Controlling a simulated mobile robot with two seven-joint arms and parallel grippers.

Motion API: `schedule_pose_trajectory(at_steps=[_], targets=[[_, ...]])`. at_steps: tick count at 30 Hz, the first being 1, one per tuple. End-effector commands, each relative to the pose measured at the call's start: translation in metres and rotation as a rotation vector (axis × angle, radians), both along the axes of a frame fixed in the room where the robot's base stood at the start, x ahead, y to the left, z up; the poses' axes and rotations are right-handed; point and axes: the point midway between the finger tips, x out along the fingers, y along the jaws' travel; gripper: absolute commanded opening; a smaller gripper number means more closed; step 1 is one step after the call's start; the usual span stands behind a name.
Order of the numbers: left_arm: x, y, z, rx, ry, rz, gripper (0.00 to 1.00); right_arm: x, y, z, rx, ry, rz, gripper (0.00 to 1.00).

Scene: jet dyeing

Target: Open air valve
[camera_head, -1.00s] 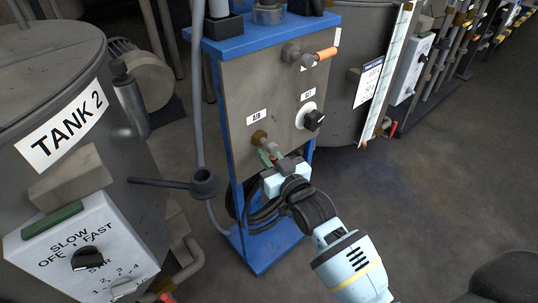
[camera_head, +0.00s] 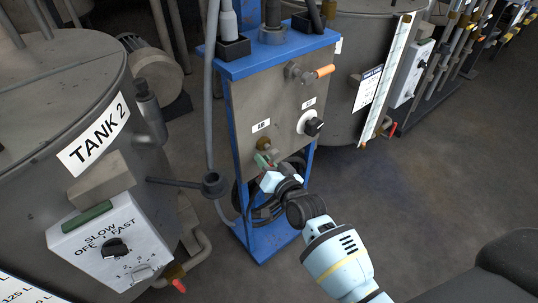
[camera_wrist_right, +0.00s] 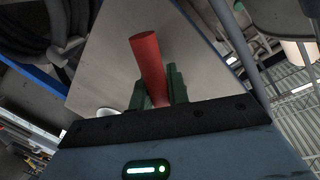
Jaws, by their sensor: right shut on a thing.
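The air valve (camera_head: 265,143) is a brass fitting on the grey panel of a blue-framed stand, below a small white label. Its red handle (camera_wrist_right: 147,58) stands between the two green fingers of my right gripper (camera_wrist_right: 156,88) in the right wrist view. My right gripper (camera_head: 264,161) is shut on this handle, just in front of the panel. In the head view the gripper hides most of the handle. My left gripper is not in view.
Coiled dark hoses hang below the valve. Floor (camera_head: 420,190) at right is clear.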

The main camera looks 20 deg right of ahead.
Motion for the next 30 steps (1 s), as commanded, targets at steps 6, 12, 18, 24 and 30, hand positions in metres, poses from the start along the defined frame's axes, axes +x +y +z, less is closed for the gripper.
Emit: schedule_pose_trajectory(at_steps=[6, 12, 18, 24, 30], targets=[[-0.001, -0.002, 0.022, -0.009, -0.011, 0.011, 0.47, -0.002, 0.006, 0.010, 0.195, 0.068, 0.000, 0.00], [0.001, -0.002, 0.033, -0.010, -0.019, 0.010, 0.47, -0.003, 0.011, 0.015, 0.374, 0.132, 0.001, 0.00], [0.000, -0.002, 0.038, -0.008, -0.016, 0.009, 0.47, -0.005, 0.015, 0.020, 0.549, 0.196, 0.001, 0.00], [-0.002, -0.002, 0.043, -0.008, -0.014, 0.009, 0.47, -0.005, 0.017, 0.025, 0.701, 0.252, 0.000, 0.00], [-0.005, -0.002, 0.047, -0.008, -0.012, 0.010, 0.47, -0.006, 0.018, 0.029, 0.813, 0.292, 0.000, 0.00]])
